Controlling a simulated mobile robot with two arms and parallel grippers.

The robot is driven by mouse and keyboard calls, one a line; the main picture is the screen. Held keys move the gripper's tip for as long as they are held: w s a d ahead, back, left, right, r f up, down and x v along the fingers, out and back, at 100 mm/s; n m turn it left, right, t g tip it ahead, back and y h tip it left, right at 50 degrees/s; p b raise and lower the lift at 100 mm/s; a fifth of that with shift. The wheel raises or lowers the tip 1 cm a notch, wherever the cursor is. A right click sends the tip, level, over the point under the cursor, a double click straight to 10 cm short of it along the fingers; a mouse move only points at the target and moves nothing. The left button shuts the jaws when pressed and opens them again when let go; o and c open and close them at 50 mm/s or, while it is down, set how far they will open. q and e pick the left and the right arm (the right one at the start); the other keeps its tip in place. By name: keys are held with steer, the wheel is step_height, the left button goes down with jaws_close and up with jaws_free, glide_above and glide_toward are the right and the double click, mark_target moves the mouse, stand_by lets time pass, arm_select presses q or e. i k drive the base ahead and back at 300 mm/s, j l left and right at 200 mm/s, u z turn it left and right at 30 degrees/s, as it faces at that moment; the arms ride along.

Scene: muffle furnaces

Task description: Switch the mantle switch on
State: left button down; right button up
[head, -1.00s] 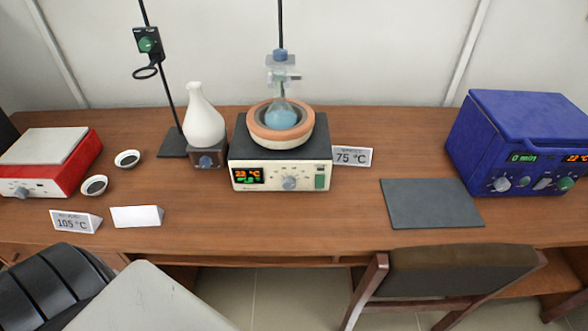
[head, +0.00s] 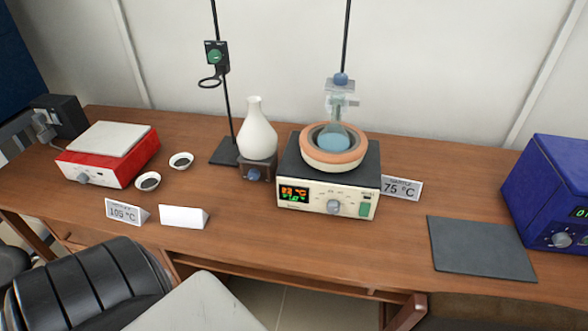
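The heating mantle (head: 330,198) is a cream box with a black top in the middle of the bench. A terracotta-rimmed bowl (head: 334,160) on it holds a round flask with blue liquid (head: 336,138). Its front has a lit display (head: 295,194), a grey knob (head: 334,207) and a green rocker switch (head: 365,210) at the right. The switch's position is too small to tell. Neither of my grippers is in view.
A white vase-like vessel (head: 257,135), a stand with a green-buttoned box (head: 216,57), a red hotplate (head: 108,158) and two small dishes are to the left. A 75 °C sign (head: 402,188), grey mat (head: 480,248) and blue furnace (head: 560,195) are to the right. Chairs stand in front.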

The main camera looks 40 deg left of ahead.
mark_target(365, 208)
steer(key=j, duration=0.4)
steer(key=k+j+z, duration=0.1)
steer(key=j, duration=0.3)
steer(key=k+j, duration=0.15)
steer(key=j, duration=0.65)
steer(key=k+z, duration=0.05)
